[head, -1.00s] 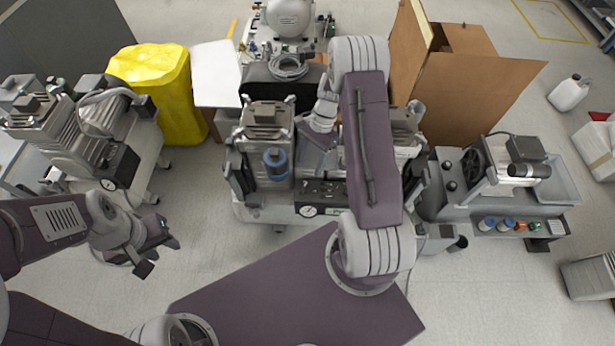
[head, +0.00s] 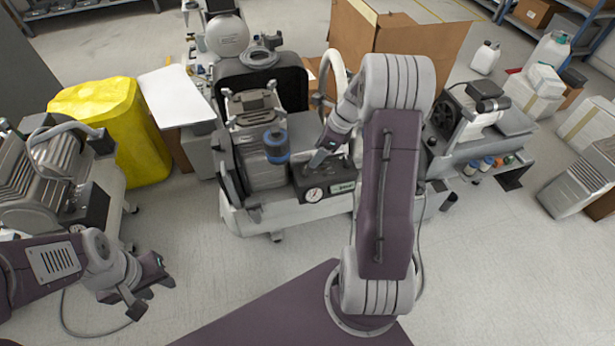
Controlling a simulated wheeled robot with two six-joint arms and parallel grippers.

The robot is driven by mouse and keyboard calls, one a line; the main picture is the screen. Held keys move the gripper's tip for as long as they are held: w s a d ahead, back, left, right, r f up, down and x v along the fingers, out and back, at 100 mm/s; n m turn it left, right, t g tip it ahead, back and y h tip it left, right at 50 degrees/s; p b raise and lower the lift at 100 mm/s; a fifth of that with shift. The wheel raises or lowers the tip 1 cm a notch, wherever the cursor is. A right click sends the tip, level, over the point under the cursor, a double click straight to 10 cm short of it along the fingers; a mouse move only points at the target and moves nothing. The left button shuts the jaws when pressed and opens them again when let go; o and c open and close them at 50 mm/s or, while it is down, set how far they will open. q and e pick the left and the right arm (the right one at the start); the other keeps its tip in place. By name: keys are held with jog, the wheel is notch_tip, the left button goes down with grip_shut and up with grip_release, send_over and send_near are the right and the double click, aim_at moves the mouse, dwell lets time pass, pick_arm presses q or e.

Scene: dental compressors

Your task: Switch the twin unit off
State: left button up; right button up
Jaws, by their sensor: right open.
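The twin unit (head: 265,205) stands in the middle of the head view, a grey compressor with a ribbed motor head and a blue-banded canister (head: 276,146). Its dark control panel (head: 342,188) faces me, with a round white gauge (head: 314,194) and a small label. My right gripper (head: 318,160) is open and points down just above and behind the panel; I cannot tell whether it touches. My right forearm hides much of the unit's right side. The switch itself is too small to make out. My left gripper (head: 153,296) is open and empty over the floor at the lower left.
Another compressor (head: 50,185) stands at the left, beside a yellow-covered bin (head: 120,125). Cardboard boxes (head: 400,45) stand behind the unit. A grey trolley (head: 480,140) with small jars is close on the right.

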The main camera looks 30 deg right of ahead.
aim_at(305, 169)
jog(key=b+x, duration=0.5)
jog(key=x, duration=0.4)
jog(key=shift+f, duration=0.1)
